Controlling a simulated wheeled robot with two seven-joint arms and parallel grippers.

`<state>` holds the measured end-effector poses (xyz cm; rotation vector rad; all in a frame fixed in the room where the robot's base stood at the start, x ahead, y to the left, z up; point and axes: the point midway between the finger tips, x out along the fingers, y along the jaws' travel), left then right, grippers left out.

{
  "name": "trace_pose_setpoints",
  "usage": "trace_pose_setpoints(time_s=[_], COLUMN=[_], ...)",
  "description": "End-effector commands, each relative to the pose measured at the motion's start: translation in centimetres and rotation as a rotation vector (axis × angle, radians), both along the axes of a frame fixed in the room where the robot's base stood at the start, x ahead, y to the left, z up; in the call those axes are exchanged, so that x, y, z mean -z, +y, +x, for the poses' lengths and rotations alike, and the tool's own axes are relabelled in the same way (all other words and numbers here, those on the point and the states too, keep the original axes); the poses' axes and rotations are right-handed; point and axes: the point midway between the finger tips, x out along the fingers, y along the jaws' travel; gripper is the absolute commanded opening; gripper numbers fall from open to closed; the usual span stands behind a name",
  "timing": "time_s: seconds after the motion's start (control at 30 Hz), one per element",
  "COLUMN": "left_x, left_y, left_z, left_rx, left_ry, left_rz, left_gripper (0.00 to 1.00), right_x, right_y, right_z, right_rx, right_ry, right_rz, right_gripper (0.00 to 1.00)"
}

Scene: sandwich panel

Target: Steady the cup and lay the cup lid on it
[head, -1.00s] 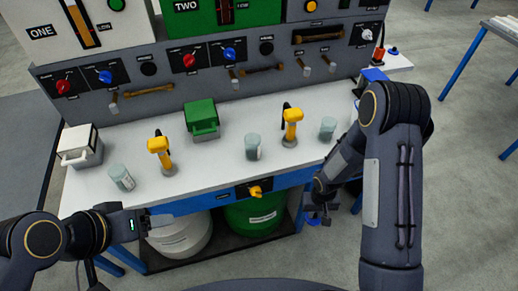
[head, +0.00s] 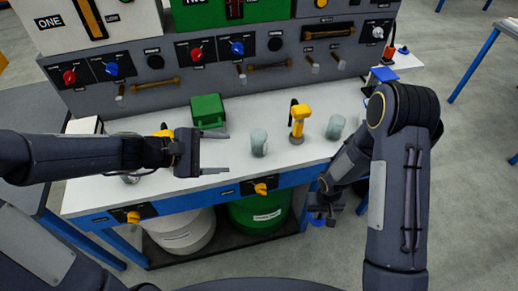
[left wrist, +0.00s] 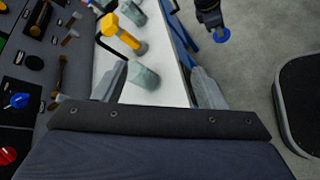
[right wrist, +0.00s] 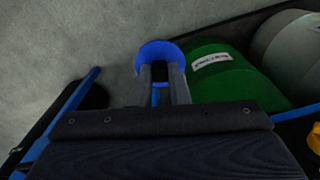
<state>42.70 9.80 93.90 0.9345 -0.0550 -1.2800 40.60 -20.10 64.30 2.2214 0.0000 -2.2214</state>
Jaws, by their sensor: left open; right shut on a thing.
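Two grey-green cups stand upright on the white bench: the middle cup (head: 259,142) and the right cup (head: 335,127). A third cup (head: 130,178) is mostly hidden behind my left arm. My left gripper (head: 226,154) is open and empty, just left of the middle cup and apart from it. In the left wrist view the middle cup (left wrist: 144,75) appears between the open fingers, beyond the tips. My right gripper (head: 322,208) is shut on the blue round lid (right wrist: 157,47), low in front of the bench's front edge. The lid also shows in the left wrist view (left wrist: 222,36).
A yellow-topped dispenser (head: 299,118) stands between the middle and right cups; another is partly behind my left arm. A green box (head: 207,110) sits at the back against the grey control panel (head: 140,75). Green (head: 258,213) and white (head: 180,232) tubs stand under the bench.

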Motion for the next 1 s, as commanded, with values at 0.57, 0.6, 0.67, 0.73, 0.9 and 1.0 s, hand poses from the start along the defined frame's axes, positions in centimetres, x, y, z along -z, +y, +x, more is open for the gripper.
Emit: trace_pose_setpoints(time_s=[0.57,0.6,0.67,0.73,0.9,1.0], left_x=[12.3,12.6,12.8,13.0,13.8,14.3], left_y=[-1.1,-1.2,-1.5,-2.0,-3.9,-5.0], left_z=[9.3,9.4,9.6,10.0,11.1,12.0], left_rx=[-0.482,-0.487,-0.49,-0.49,-0.486,-0.486], left_ry=[0.548,0.553,0.555,0.555,0.555,0.554], left_rz=[-0.472,-0.476,-0.479,-0.479,-0.479,-0.478], left_gripper=[0.65,0.65,0.65,0.65,0.65,0.65], right_x=[0.8,0.9,1.1,1.5,2.5,3.1], right_y=[0.0,0.0,0.0,0.0,0.0,0.0], right_z=[0.0,0.0,0.0,0.0,0.0,0.0], right_rx=[0.0,0.0,0.0,0.0,0.0,0.0], right_ry=[0.0,0.0,0.0,0.0,0.0,0.0], right_rz=[0.0,0.0,0.0,0.0,0.0,0.0], right_gripper=[0.0,0.0,0.0,0.0,0.0,0.0])
